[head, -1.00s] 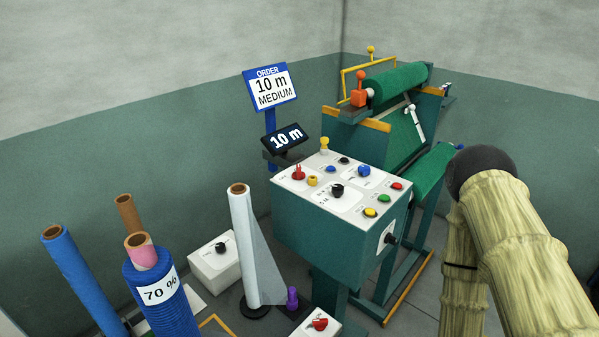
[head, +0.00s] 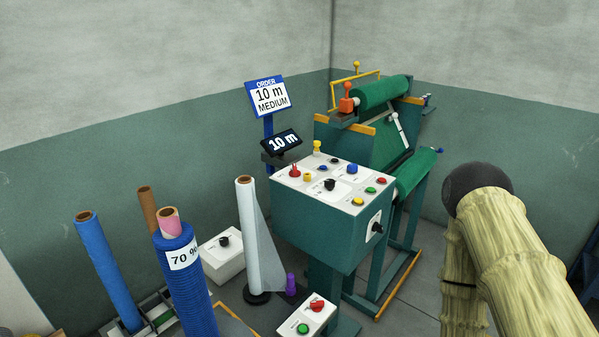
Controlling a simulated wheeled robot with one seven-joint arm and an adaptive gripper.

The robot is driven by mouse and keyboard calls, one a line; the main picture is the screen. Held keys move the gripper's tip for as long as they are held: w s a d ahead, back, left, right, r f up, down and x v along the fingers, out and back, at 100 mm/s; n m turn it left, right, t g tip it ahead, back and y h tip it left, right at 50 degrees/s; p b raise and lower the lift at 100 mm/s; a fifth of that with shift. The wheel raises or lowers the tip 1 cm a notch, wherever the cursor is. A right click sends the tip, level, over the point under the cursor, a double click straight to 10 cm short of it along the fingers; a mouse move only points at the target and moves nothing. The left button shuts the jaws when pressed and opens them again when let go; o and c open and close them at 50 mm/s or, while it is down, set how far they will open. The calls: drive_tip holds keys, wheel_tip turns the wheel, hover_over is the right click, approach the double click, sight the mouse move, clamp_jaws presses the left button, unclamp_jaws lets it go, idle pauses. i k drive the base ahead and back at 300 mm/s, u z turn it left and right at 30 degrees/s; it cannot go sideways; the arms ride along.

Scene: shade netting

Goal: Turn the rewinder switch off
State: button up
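The green control console (head: 320,238) stands mid-view, with a white sloped top (head: 333,183). On its top are a red switch (head: 295,171), a black knob (head: 330,185), a blue knob (head: 352,168) and several coloured buttons. A black rotary knob (head: 377,227) sits on a white plate on its right side. The labels are too small to read, so I cannot tell which one is the rewinder switch, or its setting. Behind it stands the rewinder frame with a green net roll (head: 382,93). My arm shows at the right; my gripper is not in view.
A small white box with a red knob (head: 317,305) and green button stands in front of the console. A white film roll (head: 246,235), blue net rolls (head: 108,268) and a white box with a black knob (head: 224,242) stand left. Open floor shows right of the rewinder.

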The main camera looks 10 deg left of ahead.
sight(294, 173)
drive_tip(key=z, duration=0.9)
drive_tip(key=i, duration=0.75)
drive_tip(key=u, duration=1.85)
